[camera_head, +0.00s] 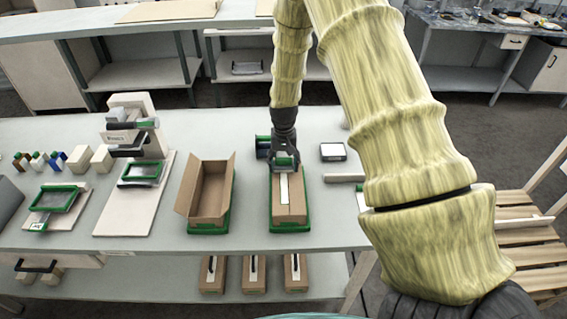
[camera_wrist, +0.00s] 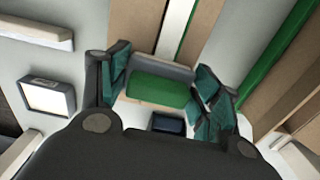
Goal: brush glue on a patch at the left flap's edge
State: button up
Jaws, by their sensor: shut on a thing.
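My gripper (camera_head: 285,158) is over the back end of a brown carton (camera_head: 291,211) in a green tray (camera_head: 290,228). A pale strip (camera_head: 284,188) runs lengthwise along the carton's top. In the wrist view my gripper (camera_wrist: 165,100) is shut on a green block with a grey edge (camera_wrist: 160,92), likely the glue brush's handle. Its bristles are not clearly seen, and I cannot tell whether it touches the carton. The strip also shows in the wrist view (camera_wrist: 177,25), just beyond the block. I cannot make out a glue patch or which edge belongs to the left flap.
An open carton (camera_head: 207,190) stands left of the closed one. A small white-topped device (camera_head: 333,152) and a pale bar (camera_head: 344,178) lie to the right. A green-and-blue item (camera_head: 263,147) stands behind the gripper. Green-framed pieces (camera_head: 57,198) are at the left.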

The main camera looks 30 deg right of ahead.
jog(key=shift+w, duration=0.1)
dwell(0.4)
jog(key=shift+r+p, duration=1.4)
jog(key=shift+r, duration=1.65)
jog(key=shift+f, duration=0.1)
